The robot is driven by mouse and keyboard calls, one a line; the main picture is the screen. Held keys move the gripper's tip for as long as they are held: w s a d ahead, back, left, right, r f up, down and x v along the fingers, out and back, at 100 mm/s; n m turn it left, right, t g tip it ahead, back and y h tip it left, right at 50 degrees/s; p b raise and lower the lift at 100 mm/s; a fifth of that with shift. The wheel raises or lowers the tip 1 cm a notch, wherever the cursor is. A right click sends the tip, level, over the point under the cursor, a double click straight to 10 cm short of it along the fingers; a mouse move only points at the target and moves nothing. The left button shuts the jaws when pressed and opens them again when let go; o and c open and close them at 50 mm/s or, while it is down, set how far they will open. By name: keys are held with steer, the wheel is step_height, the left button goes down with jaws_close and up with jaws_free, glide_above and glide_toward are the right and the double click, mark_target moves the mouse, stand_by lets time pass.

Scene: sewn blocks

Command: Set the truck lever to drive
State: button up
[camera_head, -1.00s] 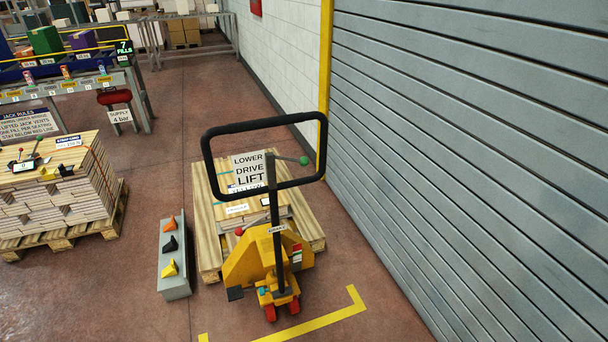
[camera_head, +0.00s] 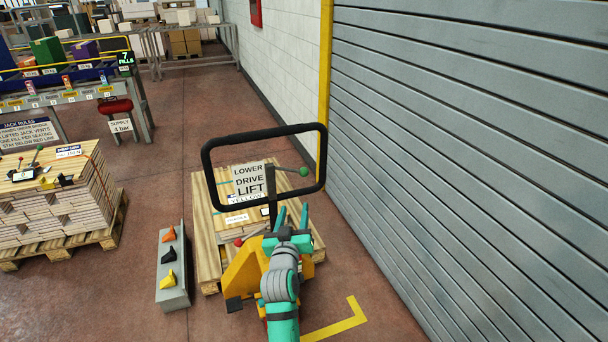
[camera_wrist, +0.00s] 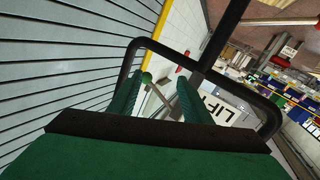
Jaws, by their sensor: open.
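The yellow pallet truck (camera_head: 240,272) has an upright black loop handle (camera_head: 207,165). The lever (camera_head: 304,172), a thin rod with a green knob, sticks out to the right inside the loop. A sign (camera_head: 249,182) behind it reads LOWER, DRIVE, LIFT from top to bottom. My gripper (camera_head: 292,212) is open, pointing up at the loop, below the knob in the picture. In the wrist view the green knob (camera_wrist: 147,77) and its rod show between the spread fingers (camera_wrist: 161,82), farther away; I see no contact. My arm hides part of the truck's post and body.
A wooden pallet (camera_head: 206,225) lies under the truck. A grey rack (camera_head: 174,292) with coloured wedges stands to its left. A grey shutter (camera_head: 470,150) bounds the right side.

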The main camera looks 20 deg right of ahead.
steer(key=h, duration=0.1)
glide_toward(303, 175)
steer(key=x, duration=1.1)
steer(key=shift+w+d, duration=0.15)
steer(key=shift+w, duration=0.05)
